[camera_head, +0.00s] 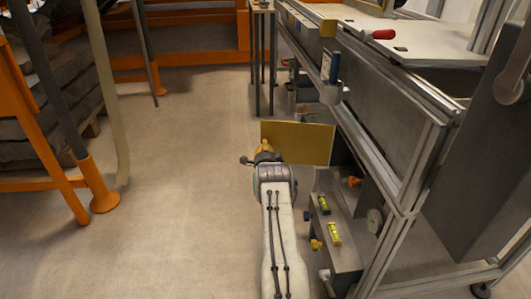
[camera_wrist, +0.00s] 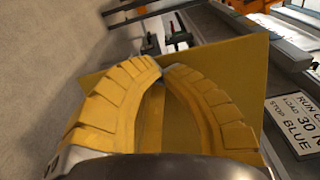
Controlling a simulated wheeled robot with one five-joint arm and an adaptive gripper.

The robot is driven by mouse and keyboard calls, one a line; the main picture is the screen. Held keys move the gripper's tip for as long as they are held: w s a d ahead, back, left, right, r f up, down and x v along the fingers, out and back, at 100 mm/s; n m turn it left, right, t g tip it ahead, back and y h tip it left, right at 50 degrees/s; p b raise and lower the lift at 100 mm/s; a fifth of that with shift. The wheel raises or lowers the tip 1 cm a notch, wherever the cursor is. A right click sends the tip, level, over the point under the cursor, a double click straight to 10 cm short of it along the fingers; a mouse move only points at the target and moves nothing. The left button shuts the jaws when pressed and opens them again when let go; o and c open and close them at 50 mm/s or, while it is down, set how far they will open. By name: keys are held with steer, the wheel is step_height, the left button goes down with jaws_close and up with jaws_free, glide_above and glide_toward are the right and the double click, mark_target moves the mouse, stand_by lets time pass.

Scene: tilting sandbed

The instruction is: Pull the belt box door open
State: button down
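The belt box door (camera_head: 305,143) is a flat yellow panel. It stands out to the left from the metal bench frame, swung open at an angle. My gripper (camera_head: 265,146) is at the panel's left end, low over the floor aisle. In the wrist view the door (camera_wrist: 225,65) fills the space behind the fingers. The two yellow segmented fingers of my gripper (camera_wrist: 161,69) curve together, with their tips meeting or nearly meeting in front of the panel. No handle is visible between them. Whether the fingers touch the door cannot be told.
A grey box (camera_head: 345,250) with small levels and orange knobs is right of my arm. The bench frame (camera_head: 385,165) runs along the right. A sign (camera_wrist: 297,122) is at right in the wrist view. Orange racks (camera_head: 105,200) stand left; the floor (camera_head: 185,200) between is clear.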

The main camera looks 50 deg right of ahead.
steer(key=shift+x, duration=1.1)
steer(key=shift+s+d, duration=0.1)
steer(key=shift+d, duration=0.05)
